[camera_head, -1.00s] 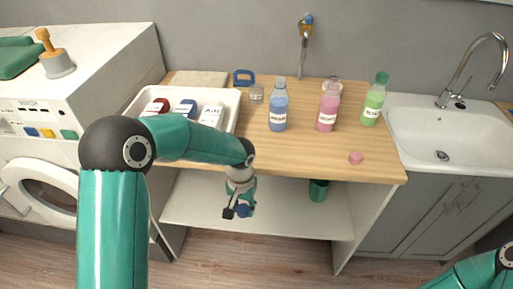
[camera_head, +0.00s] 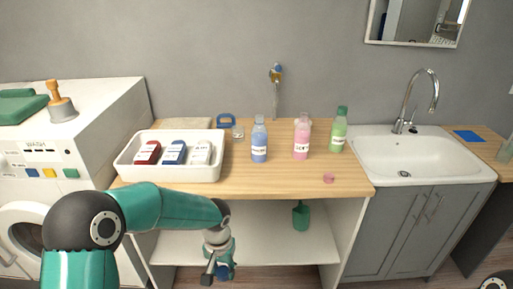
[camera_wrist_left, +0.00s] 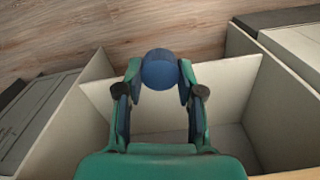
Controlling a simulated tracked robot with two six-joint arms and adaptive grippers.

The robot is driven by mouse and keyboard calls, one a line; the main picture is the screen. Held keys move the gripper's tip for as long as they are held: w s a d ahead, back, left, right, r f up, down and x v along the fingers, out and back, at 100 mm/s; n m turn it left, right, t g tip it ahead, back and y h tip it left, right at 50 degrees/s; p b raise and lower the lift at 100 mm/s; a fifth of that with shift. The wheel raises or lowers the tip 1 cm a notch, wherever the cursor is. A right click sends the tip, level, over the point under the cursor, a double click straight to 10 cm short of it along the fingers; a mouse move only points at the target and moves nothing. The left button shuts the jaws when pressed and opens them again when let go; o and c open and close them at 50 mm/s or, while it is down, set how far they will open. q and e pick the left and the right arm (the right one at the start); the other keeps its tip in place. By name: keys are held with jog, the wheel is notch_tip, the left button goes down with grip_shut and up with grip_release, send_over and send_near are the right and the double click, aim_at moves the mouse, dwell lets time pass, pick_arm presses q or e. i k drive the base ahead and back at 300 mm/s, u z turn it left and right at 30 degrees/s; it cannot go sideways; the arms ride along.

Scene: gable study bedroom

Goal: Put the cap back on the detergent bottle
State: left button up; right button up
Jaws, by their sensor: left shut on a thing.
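My left gripper (camera_head: 217,270) is shut on a blue cap (camera_wrist_left: 160,69), held in front of the open shelf below the counter top. The cap also shows as a small blue patch in the head view (camera_head: 226,271). A blue bottle (camera_head: 259,144) stands upright on the wooden counter with no coloured cap on its neck. A pink bottle (camera_head: 301,140) beside it also has no coloured cap. A green bottle (camera_head: 338,132) wears a green cap. A pink cap (camera_head: 328,178) lies near the counter's front edge. My right gripper is out of view.
A white tray (camera_head: 124,167) with several labelled packs stands on the counter's left. A small glass jar (camera_head: 238,133) and a blue-framed item (camera_head: 226,121) are behind. A sink (camera_head: 417,157) lies right, a washing machine (camera_head: 35,160) left.

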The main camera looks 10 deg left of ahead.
aim_at(259, 133)
jog(key=u, duration=1.6)
jog(key=i, duration=0.1)
jog(key=z, duration=3.15)
jog(key=i, duration=1.1)
jog(key=z, duration=1.55)
jog(key=i, duration=0.2)
jog(key=u, duration=4.05)
